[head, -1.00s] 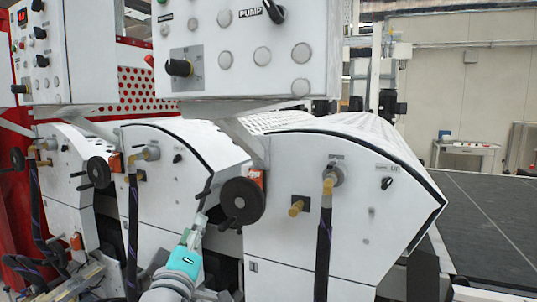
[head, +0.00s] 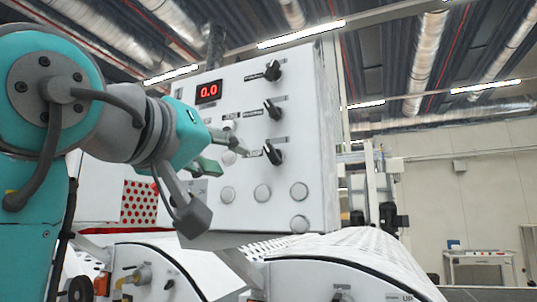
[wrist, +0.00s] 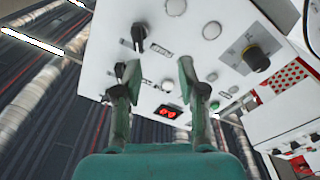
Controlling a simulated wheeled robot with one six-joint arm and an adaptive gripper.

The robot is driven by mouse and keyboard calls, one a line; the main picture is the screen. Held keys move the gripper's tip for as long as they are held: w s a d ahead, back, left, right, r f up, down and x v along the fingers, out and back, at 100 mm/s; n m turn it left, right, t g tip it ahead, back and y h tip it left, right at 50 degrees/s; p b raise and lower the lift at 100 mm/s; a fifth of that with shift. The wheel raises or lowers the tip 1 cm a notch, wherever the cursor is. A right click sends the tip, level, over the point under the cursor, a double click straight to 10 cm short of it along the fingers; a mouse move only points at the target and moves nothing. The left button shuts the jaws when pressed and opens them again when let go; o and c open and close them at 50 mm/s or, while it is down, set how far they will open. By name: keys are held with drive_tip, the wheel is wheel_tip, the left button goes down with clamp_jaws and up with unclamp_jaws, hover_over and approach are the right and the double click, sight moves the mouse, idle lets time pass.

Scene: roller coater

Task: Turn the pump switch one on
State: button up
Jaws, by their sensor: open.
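The pump switch (head: 272,153), a black rotary knob, is the lowest of three knobs on the white control panel (head: 315,150) in the head view. A label, unreadable now, is on its left. In the wrist view, where the panel looks turned over, the pump switch (wrist: 138,37) is beyond the left finger. My gripper (head: 226,152) is open and empty, left of the switch and apart from it in the head view. Its two green fingers (wrist: 158,70) point at the panel in the wrist view. The left finger partly covers the middle knob there.
The panel has two other black knobs (head: 273,71), a red 0.0 display (head: 208,91) and several round buttons (head: 263,193). A yellow-based selector (wrist: 256,58) shows in the wrist view. White curved machine covers (head: 345,275) stand below the panel. Space right of the panel is clear.

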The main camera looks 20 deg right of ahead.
sight(270, 153)
drive_tip(key=shift+m+g, duration=0.3)
drive_tip(key=w+d, duration=0.1)
drive_tip(key=d, duration=0.2)
drive_tip(key=w+d+r, duration=0.1)
drive_tip(key=w+d, duration=0.1)
drive_tip(key=d, duration=0.1)
drive_tip(key=w+d+r, duration=0.1)
drive_tip(key=w+d, duration=0.1)
drive_tip(key=d, duration=0.1)
drive_tip(key=shift+r, duration=0.25)
clamp_jaws()
